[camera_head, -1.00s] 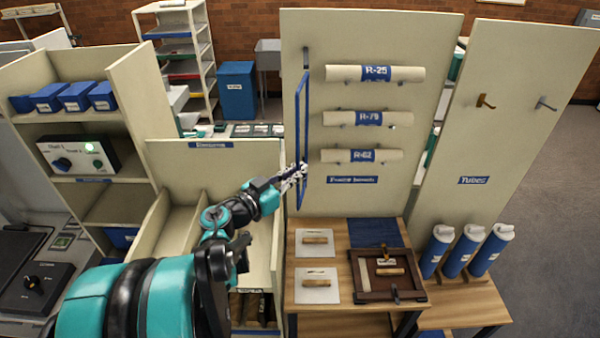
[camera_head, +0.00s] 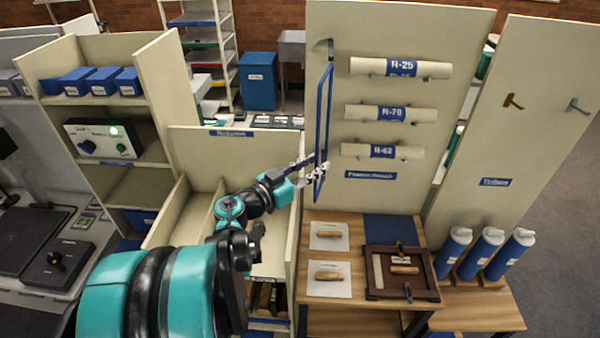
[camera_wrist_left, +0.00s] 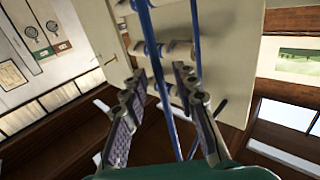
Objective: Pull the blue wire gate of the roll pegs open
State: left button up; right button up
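The blue wire gate (camera_head: 325,110) is a tall narrow loop at the left of the roll pegs. It stands out from the cream panel and looks swung away from the rolls. Three white rolls with blue labels, R-25 (camera_head: 432,69), R-79 (camera_head: 360,111) and R-62 (camera_head: 355,150), lie on the pegs. My left gripper (camera_head: 316,170) is at the gate's lower part. In the left wrist view its fingers (camera_wrist_left: 160,85) are apart, with blue gate wire (camera_wrist_left: 157,60) passing between them; contact is unclear. My right gripper is not in view.
A wooden bench (camera_head: 375,290) below the panel holds a dark tray (camera_head: 372,262) and cards with wooden-handled tools. A cream divider unit (camera_head: 200,143) stands left of the gate, close to my arm. Blue tubes (camera_head: 482,252) stand at the right.

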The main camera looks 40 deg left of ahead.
pick_arm(q)
jog(key=s+a, duration=0.1)
jog(key=s, duration=1)
jog(key=shift+a, duration=0.25)
